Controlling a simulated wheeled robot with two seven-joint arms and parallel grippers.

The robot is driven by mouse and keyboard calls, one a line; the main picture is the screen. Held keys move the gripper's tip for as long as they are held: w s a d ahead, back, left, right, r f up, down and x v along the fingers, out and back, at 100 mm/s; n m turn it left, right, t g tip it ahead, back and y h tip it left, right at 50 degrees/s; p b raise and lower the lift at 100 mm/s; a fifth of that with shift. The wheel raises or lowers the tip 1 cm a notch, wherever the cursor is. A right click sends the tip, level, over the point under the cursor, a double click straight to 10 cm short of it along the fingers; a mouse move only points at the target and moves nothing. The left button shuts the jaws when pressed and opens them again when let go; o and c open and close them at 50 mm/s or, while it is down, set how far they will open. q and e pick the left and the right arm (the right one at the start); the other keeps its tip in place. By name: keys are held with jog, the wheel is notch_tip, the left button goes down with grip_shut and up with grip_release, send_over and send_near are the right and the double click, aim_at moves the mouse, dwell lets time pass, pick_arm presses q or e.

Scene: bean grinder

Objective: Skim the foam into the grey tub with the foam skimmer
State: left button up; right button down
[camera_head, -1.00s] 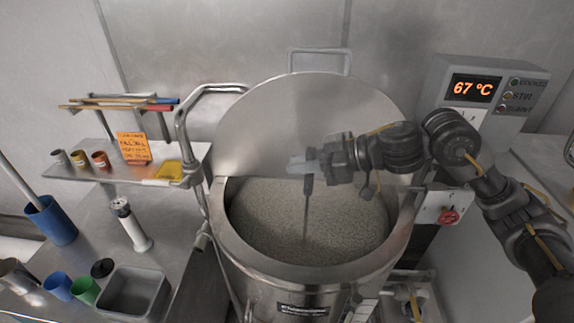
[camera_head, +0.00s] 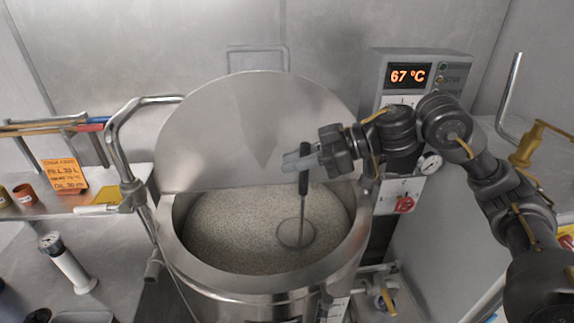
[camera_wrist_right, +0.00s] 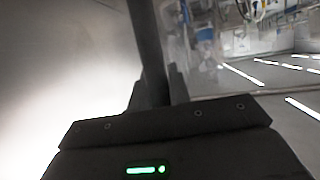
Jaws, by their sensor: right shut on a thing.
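The foam skimmer (camera_head: 304,205) hangs upright from my right gripper (camera_head: 302,160), which is shut on its dark handle. The skimmer's round ring (camera_head: 296,233) is over the pale, speckled foam (camera_head: 230,225) inside the steel kettle (camera_head: 180,262); I cannot tell whether it touches the surface. In the right wrist view the dark handle (camera_wrist_right: 150,50) stands between the fingers. The grey tub (camera_head: 82,317) shows only as a rim at the bottom left edge. My left gripper is not in view.
The kettle's round lid (camera_head: 250,130) stands open behind the opening. A bent steel pipe (camera_head: 115,150) rises at its left. A control box (camera_head: 420,75) reading 67 °C is at the right. A white-and-black cylinder (camera_head: 66,262) stands on the left bench.

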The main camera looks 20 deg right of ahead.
jog(key=shift+d, duration=0.4)
jog(key=shift+s+d, duration=0.1)
jog(key=shift+a+r, duration=0.1)
jog(key=shift+a, duration=0.1)
jog(key=shift+w+a+p, duration=1.7)
jog(key=shift+a+p, duration=1.85)
jog(key=shift+a, duration=3)
notch_tip(320, 180, up, 16)
jog(key=p, duration=1)
jog(key=shift+f, duration=0.25)
